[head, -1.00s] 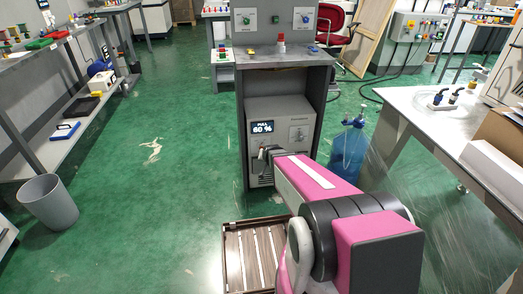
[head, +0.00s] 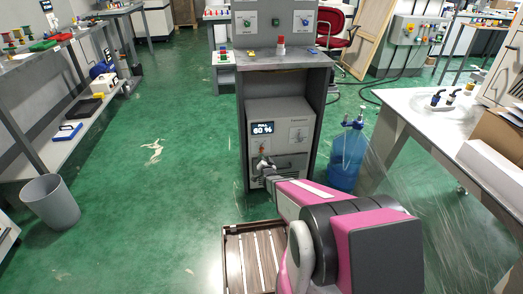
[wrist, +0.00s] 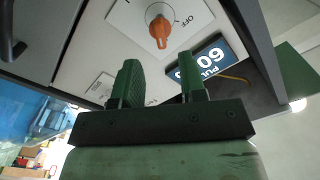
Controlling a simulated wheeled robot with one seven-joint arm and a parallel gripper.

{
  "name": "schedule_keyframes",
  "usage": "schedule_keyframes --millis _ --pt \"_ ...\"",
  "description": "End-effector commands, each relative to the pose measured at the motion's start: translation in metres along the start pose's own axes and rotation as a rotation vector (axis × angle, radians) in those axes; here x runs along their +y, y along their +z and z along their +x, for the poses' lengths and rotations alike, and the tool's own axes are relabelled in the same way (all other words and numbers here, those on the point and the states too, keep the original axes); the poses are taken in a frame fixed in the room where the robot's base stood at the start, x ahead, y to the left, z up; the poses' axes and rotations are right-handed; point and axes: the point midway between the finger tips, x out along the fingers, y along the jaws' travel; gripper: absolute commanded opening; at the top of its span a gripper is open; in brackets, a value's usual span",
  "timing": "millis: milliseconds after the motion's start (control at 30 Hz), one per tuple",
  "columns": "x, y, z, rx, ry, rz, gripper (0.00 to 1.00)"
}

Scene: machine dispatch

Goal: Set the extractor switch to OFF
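In the wrist view, turned upside down, the switch (wrist: 158,28) is an orange knob on a white plate. The printed OFF (wrist: 188,21) lies beside it; the orange handle points down the picture, not toward OFF. My gripper (wrist: 158,78) has two green fingers spread apart with nothing between them. It is near the panel, apart from the knob. In the head view my gripper (head: 264,163) is in front of the unit, below the display.
A blue bottle (head: 348,157) stands right of the bench. A slatted wooden pallet (head: 232,262) lies on the floor in front. A white table (head: 420,112) is at the right, shelving (head: 62,145) and a bin (head: 50,203) at the left. Green floor between is clear.

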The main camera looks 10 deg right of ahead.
Motion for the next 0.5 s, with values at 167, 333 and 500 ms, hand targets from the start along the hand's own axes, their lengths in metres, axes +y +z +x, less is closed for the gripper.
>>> schedule_keyframes --millis 167,333,500 --pt "0.001 0.001 0.029 0.000 0.000 -0.001 0.38" --pt "0.001 0.001 0.060 0.000 0.000 -0.001 0.38" --pt "0.001 0.001 0.085 -0.001 0.001 -0.001 0.38"
